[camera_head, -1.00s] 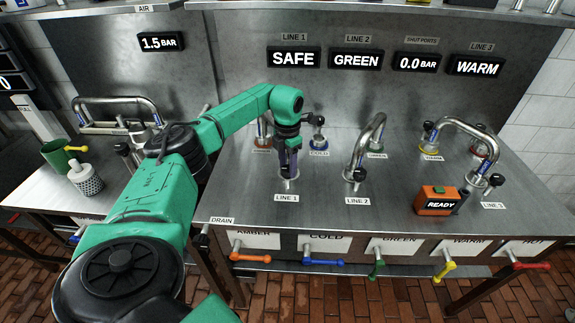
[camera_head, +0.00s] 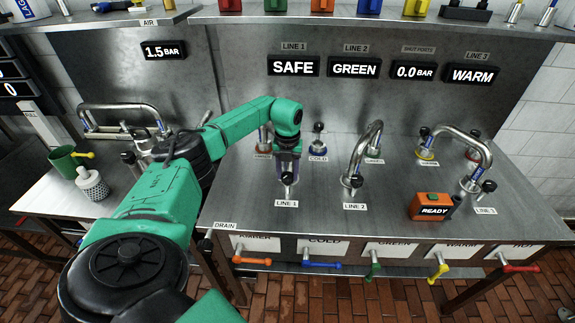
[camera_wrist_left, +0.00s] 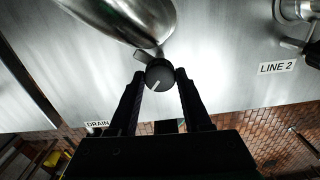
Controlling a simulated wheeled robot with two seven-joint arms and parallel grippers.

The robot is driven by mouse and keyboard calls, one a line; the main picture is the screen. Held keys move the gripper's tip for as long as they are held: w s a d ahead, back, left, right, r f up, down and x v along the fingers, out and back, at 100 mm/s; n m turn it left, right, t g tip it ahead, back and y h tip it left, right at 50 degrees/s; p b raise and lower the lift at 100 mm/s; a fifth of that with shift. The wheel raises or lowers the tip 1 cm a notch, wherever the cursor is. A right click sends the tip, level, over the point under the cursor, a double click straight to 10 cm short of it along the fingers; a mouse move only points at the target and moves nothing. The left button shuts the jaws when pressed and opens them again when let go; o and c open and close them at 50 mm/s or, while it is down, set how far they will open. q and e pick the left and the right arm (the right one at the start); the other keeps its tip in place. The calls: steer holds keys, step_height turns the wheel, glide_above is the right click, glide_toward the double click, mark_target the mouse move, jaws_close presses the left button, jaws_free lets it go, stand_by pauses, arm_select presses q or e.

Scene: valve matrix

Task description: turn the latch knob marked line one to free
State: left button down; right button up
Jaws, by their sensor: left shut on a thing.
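The line one latch knob (camera_head: 288,178) is a small black round knob just behind the LINE 1 label (camera_head: 287,204) on the steel bench. In the left wrist view the knob (camera_wrist_left: 160,74) shows a pale mark on its face, pointing down and slightly left. My left gripper (camera_head: 288,168) reaches it from behind and above. In the wrist view its two dark fingers (camera_wrist_left: 160,78) are shut on the knob, one on each side. The LINE 1 display (camera_head: 293,66) reads SAFE. My right gripper is not in view.
A bent steel pipe (camera_head: 367,150) stands at LINE 2, right of the gripper. Another pipe arches at LINE 3. An orange READY box (camera_head: 431,207) sits at the right. Coloured valve handles line the front edge. The bench between LINE 2 and the box is clear.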

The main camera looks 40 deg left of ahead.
arm_select(q)
steer(key=n, duration=0.1)
steer(key=n+p, duration=0.1)
steer(key=n, duration=0.2)
steer(key=shift+w+r+n+p, duration=0.1)
steer(key=shift+r+n+p, duration=0.2)
steer(key=shift+p, duration=0.1)
steer(key=shift+a+f+n+p, duration=0.1)
steer(key=shift+n+p, duration=0.55)
steer(key=shift+n, duration=1.25)
steer(key=shift+c, duration=2.2)
jaws_free()
steer(key=shift+o, duration=0.5)
steer(key=shift+f, duration=0.1)
